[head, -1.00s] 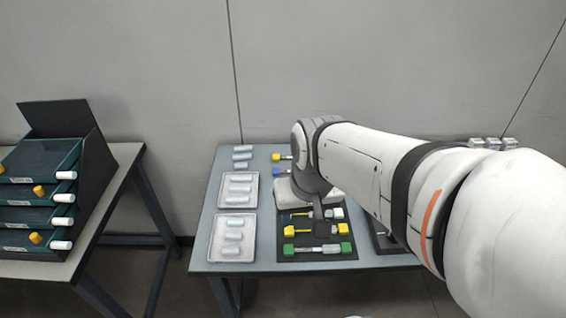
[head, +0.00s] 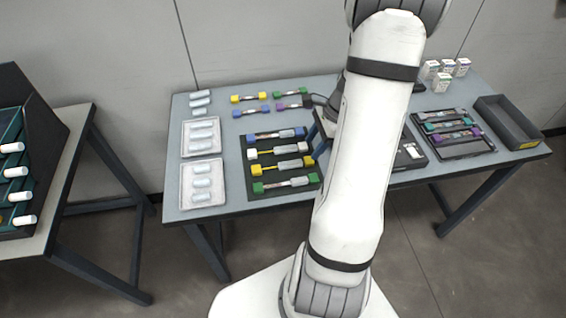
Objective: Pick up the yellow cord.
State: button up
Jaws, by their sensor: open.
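A yellow cord (head: 283,165), with yellow end blocks and a pale sleeve along it, lies on the dark mat (head: 257,190) at the middle of the table. It is between a white-ended cord (head: 281,149), which has a short yellow stretch, and a green-ended cord (head: 286,183). A blue-ended cord (head: 276,134) lies at the back of the mat. Another yellow-ended piece (head: 249,98) lies farther back on the table. My arm rises in front of the table and its far end leaves the top of the picture.
Two pale trays of sleeves (head: 186,188) stand left of the mat. More coloured cords (head: 291,92) lie behind it. My arm partly hides a dark device (head: 409,155). A rack (head: 461,149), an empty dark bin (head: 509,122) and small boxes (head: 442,82) stand at right.

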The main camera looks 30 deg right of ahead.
aim_at(302, 161)
jog(key=x, duration=0.6)
jog(key=shift+w+a+f, duration=0.1)
jog(key=shift+w+f, duration=0.1)
jog(key=shift+f, duration=0.05)
jog(key=c, duration=0.9)
